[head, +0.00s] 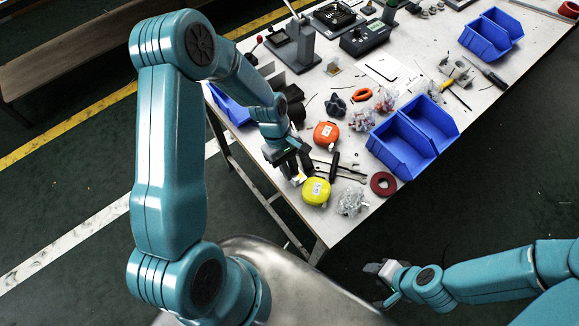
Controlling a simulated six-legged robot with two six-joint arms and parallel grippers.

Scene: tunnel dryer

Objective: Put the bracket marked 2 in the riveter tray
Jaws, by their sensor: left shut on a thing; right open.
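My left gripper (293,172) is low over the near left edge of the table, beside the yellow tape measure. It is shut on a small pale piece (299,180), mostly hidden by the jaws; I cannot tell its shape or read a mark on it. Another small pale bracket-like piece (333,67) with an orange-brown patch stands farther back; its mark is too small to read. A grey upright machine (294,45), possibly the riveter, stands at the back left. I cannot tell which container is its tray. My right gripper (379,272) is open and empty, off the table's near edge.
The yellow (316,192) and orange (326,134) tape measures, black pliers (334,166), a dark red ring (383,184) and bagged parts (351,201) crowd the near end. Blue bins (401,147) stand to the right. Some bare table shows around the white sheet (384,69).

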